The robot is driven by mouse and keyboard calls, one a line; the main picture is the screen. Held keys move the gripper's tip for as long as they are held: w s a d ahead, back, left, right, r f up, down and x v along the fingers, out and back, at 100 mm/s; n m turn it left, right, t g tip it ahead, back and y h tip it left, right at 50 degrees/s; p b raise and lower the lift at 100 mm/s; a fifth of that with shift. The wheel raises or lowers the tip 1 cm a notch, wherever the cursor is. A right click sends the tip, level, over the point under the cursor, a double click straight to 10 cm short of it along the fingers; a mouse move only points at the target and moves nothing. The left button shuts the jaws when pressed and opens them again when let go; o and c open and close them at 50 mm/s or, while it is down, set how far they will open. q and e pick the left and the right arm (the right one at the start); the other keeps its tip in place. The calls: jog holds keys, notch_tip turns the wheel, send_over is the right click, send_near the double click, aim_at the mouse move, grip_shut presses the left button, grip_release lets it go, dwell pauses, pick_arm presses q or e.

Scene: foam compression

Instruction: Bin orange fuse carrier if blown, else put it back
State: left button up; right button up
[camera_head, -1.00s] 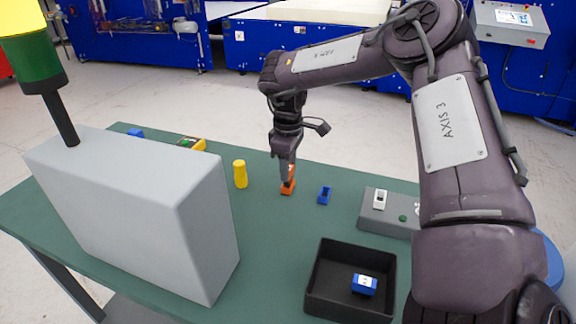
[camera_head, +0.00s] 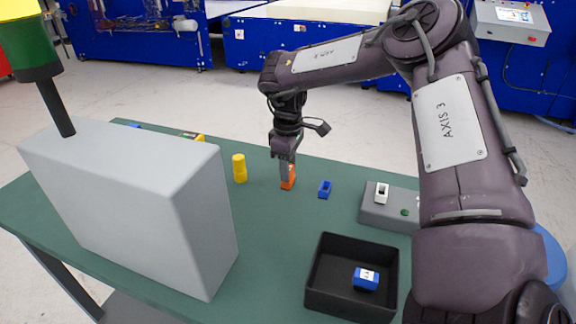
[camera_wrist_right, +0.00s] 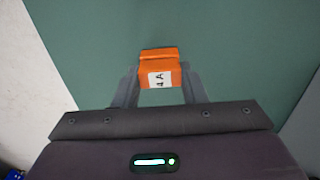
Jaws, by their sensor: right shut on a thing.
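My right gripper (camera_head: 287,172) is shut on the orange fuse carrier (camera_head: 288,183) near the middle of the green table. The right wrist view shows the orange carrier (camera_wrist_right: 160,66) between the two fingertips, with a white label reading 4A facing the camera. The carrier is at or just above the table top; I cannot tell whether it touches. Its fuse condition does not show. A black open tray (camera_head: 318,292) stands at the front, with a blue carrier (camera_head: 365,278) with a white label lying in it. My left gripper is not in view.
A small blue block (camera_head: 325,189) sits right of the gripper. A yellow cylinder (camera_head: 239,169) stands to its left. A grey device (camera_head: 377,216) with a white part and green button is at the right. A large grey box (camera_head: 130,215) blocks the left.

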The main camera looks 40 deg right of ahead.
jog(key=shift+f, duration=0.2)
jog(key=o, duration=1.2)
jog(key=shift+r, duration=0.15)
jog(key=shift+r+p, duration=1.35)
jog(key=shift+r, duration=1.55)
notch_tip(320, 180, up, 8)
jog(key=shift+f+b, duration=0.15)
jog(key=shift+b, duration=0.2)
